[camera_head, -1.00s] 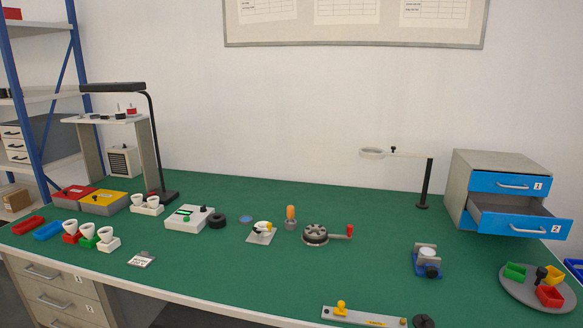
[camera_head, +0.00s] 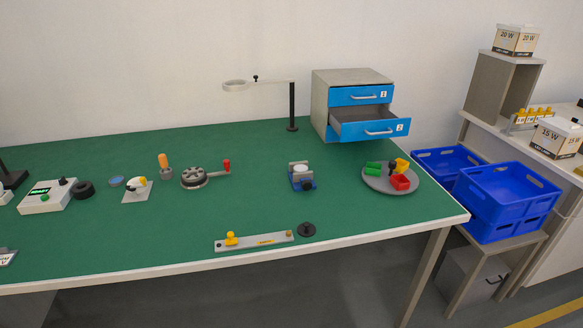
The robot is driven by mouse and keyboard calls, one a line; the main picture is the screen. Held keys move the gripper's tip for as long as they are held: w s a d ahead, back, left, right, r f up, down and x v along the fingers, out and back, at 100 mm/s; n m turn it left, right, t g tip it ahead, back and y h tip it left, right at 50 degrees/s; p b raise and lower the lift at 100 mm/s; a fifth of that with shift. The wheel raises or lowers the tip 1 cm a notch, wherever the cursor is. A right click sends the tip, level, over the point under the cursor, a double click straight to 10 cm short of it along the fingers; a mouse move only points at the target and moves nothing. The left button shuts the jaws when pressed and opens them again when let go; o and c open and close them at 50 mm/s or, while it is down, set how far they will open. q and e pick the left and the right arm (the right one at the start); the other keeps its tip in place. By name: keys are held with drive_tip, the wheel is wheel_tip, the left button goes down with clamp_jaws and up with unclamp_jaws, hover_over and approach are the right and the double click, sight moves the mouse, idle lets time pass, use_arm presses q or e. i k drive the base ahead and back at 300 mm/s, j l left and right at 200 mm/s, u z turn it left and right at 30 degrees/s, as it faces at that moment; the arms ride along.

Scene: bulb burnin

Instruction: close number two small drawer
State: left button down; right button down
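The small drawer cabinet (camera_head: 321,97) is a grey box with two blue-fronted drawers at the back right of the green table. Its upper drawer, marked 1 (camera_head: 361,96), is shut. The lower drawer, marked 2 (camera_head: 371,130), is pulled out toward the front, and its grey inside shows. A pale bar handle is on its blue front. Neither of my grippers is in view.
A round grey tray (camera_head: 372,184) with small red, green and yellow bins stands in front of the open drawer. A magnifier lamp (camera_head: 292,108) stands left of the cabinet. Blue crates (camera_head: 509,190) stand beyond the table's right edge. Table space between is clear.

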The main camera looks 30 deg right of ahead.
sight(358, 123)
drive_tip(key=z, duration=1.35)
drive_tip(key=i+l+u, duration=0.05)
